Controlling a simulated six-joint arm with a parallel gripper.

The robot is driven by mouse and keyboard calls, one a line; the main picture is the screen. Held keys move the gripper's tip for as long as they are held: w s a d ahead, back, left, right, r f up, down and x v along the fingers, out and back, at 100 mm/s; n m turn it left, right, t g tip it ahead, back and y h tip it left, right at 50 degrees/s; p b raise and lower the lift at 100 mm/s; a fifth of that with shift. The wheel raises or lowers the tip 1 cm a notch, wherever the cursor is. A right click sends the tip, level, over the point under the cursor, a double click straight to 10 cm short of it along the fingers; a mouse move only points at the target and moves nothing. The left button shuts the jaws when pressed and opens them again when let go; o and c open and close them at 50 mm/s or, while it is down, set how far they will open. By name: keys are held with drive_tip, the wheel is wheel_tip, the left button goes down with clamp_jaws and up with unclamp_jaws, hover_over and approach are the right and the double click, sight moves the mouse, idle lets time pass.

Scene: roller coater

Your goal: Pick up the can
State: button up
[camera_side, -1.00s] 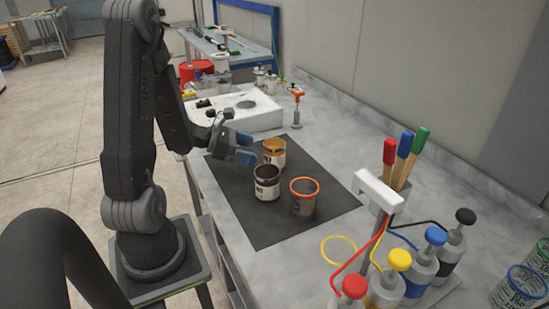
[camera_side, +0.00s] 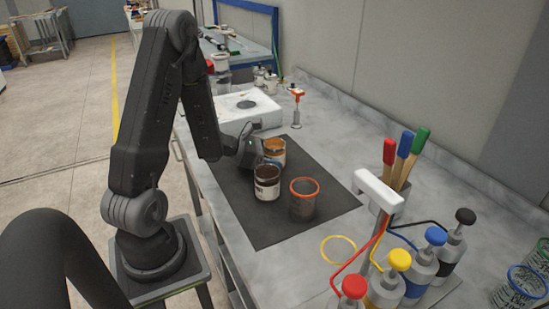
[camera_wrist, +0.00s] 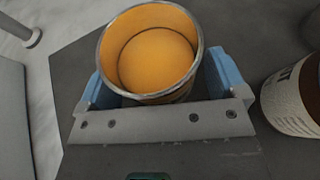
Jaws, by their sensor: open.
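A can with orange contents (camera_side: 274,146) stands on the dark mat (camera_side: 240,226), behind a can with dark contents (camera_side: 267,184). My gripper (camera_side: 270,158) is at the orange can, partly hidden by my arm and the front can. In the wrist view my gripper (camera_wrist: 160,85) is open, with one blue finger on each side of the orange can (camera_wrist: 152,48). The can is upright between the fingers. I cannot tell whether either finger touches it. The other can (camera_wrist: 298,97) is just right of the right finger.
A cup with an orange rim (camera_side: 303,200) stands right of the front can. Pump bottles (camera_side: 421,266) and a holder with colored-handled tools (camera_side: 380,192) are at the right. A white machine (camera_side: 245,112) stands behind the mat. The mat's front is clear.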

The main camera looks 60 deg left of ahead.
drive_tip(key=c, duration=1.1)
drive_tip(key=shift+r, duration=0.15)
wheel_tip(320, 180, up, 10)
drive_tip(key=shift+f, duration=0.1)
